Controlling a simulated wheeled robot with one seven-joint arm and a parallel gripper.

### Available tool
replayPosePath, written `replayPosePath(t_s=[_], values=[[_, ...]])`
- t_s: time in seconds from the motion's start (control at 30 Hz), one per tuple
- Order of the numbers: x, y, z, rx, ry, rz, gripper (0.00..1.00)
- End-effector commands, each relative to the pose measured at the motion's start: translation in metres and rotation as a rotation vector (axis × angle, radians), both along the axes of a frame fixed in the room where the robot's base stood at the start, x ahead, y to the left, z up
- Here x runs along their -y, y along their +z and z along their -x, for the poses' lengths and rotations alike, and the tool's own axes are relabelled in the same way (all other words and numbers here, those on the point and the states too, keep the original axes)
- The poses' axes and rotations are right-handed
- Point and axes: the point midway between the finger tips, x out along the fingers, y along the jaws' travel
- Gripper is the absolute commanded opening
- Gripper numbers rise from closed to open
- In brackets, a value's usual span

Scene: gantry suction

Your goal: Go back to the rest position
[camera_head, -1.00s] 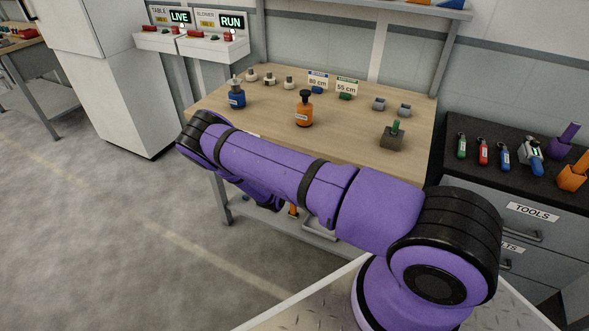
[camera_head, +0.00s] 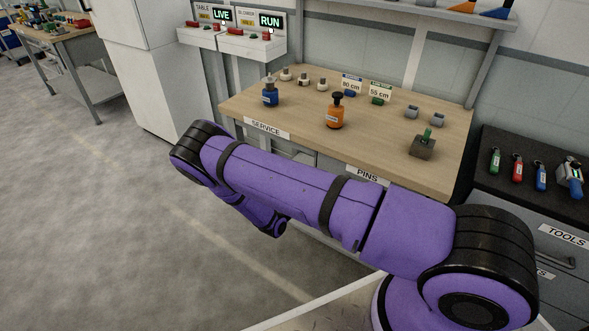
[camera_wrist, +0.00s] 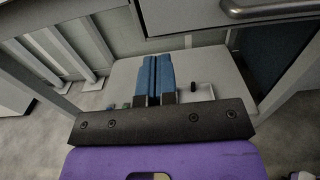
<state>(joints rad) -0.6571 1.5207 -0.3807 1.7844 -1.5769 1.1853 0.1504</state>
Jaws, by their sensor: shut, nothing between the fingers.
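My gripper (camera_wrist: 156,62) shows in the wrist view with its two blue fingers pressed together and nothing between them. It points away from the camera, over a pale grey flat surface below. In the head view my purple arm lies folded across the picture in front of the service table (camera_head: 400,176), and the gripper itself is not visible there. On the table stand a blue bottle (camera_head: 270,93), an orange bottle (camera_head: 335,113) and a grey block with a green pin (camera_head: 423,146). None of these is touched by the arm as far as I can see.
A black-topped tool cabinet (camera_head: 555,215) with hand tools stands at the right. Grey floor at the left is open. A metal handle (camera_wrist: 270,8) is near the gripper in the wrist view.

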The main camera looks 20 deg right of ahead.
Motion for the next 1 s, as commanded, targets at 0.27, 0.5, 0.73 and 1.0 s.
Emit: replayPosePath(t_s=[0.27,0.5,0.73,1.0], values=[[-0.001,0.013,-0.001,0.02,-0.032,-0.022,0.0],[0.002,0.079,-0.005,0.122,-0.208,-0.15,0.0],[0.009,0.15,0.002,0.228,-0.401,-0.299,0.0],[0.017,0.228,0.02,0.347,-0.606,-0.485,0.0]])
